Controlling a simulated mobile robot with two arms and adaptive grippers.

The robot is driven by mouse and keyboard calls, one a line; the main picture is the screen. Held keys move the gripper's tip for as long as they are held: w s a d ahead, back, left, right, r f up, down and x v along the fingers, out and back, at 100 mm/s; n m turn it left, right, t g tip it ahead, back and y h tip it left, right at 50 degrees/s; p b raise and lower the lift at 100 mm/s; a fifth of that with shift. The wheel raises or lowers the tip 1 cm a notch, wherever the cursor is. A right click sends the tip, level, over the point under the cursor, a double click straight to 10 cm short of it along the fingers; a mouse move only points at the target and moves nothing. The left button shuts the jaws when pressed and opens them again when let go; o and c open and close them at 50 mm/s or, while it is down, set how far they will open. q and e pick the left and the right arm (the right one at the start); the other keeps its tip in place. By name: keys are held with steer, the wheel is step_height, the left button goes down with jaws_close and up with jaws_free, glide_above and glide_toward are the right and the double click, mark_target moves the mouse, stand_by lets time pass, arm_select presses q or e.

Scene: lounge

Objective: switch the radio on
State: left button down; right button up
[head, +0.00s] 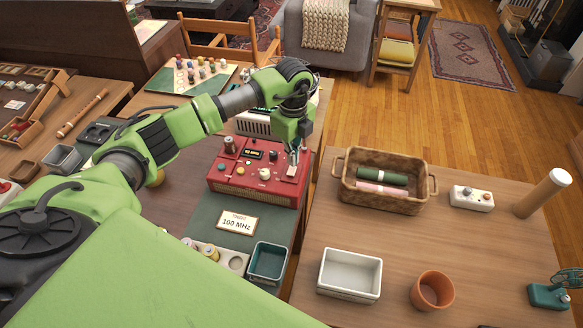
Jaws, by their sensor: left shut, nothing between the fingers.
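The red radio (228,186) sits on the table on a dark mat. Its top panel carries a small lit display (253,154), several coloured buttons, a white knob (265,174) and dark-and-pale knobs at the left. My left arm reaches over from the left. My left gripper (292,165) is shut and empty, pointing down at the right end of the radio's top panel. It hides part of the controls there, and I cannot tell whether the fingertips touch the panel. My right gripper is not in view.
A card (237,222) reading "100 MHz" lies in front of the radio. A teal bin (268,262) stands nearer. On the right table are a wicker basket (390,200), a white bin (349,274), an orange pot (432,290) and a white switch box (472,198).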

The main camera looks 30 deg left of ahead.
arm_select(q)
steer(key=shift+r+p, duration=1.7)
steer(key=shift+r, duration=0.9)
steer(key=shift+f, duration=0.15)
